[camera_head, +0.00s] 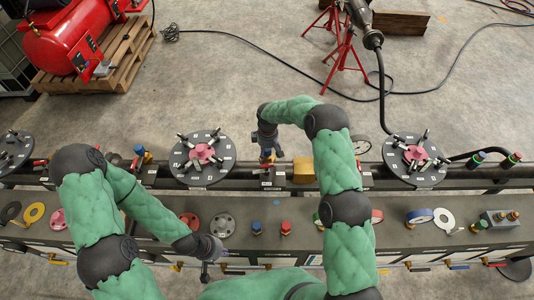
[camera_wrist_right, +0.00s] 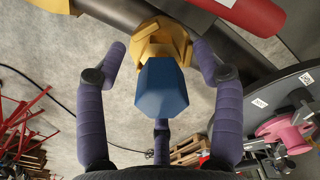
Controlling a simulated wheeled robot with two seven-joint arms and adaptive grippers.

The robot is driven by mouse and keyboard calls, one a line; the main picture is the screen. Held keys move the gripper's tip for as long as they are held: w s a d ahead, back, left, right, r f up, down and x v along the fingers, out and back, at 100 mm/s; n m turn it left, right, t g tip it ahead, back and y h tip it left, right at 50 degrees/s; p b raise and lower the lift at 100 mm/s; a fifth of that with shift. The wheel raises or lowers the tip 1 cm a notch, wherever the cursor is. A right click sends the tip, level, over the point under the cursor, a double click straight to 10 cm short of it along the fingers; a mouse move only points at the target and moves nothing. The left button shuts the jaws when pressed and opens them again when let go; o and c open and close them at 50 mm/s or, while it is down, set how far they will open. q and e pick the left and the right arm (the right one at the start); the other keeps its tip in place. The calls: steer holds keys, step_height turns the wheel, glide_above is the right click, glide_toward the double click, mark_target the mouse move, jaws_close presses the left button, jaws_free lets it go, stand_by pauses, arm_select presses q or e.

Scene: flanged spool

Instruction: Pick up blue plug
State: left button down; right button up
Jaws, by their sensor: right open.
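The blue plug (camera_wrist_right: 160,88) is a hexagonal cap on a yellow fitting (camera_wrist_right: 160,42) on the dark pipe in the right wrist view. My right gripper (camera_wrist_right: 159,52) is open, with purple-grey fingers left and right of the plug and one below it. A gap shows between the side fingers and the plug. In the head view my right gripper (camera_head: 267,142) hangs over the pipe rail, largely hiding this fitting. My left gripper (camera_head: 207,262) is low over the bench's front; its finger opening is too small to judge.
Flanged discs (camera_head: 203,157) (camera_head: 415,160) with pink hubs stand either side along the pipe rail. A yellow block (camera_head: 303,170) sits right of my right gripper. Other blue (camera_head: 256,227) and red (camera_head: 286,227) plugs stand on the bench (camera_head: 330,238). The floor behind is mostly open.

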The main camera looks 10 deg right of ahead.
steer(key=shift+f, duration=0.3)
jaws_close()
steer(key=shift+r, duration=0.15)
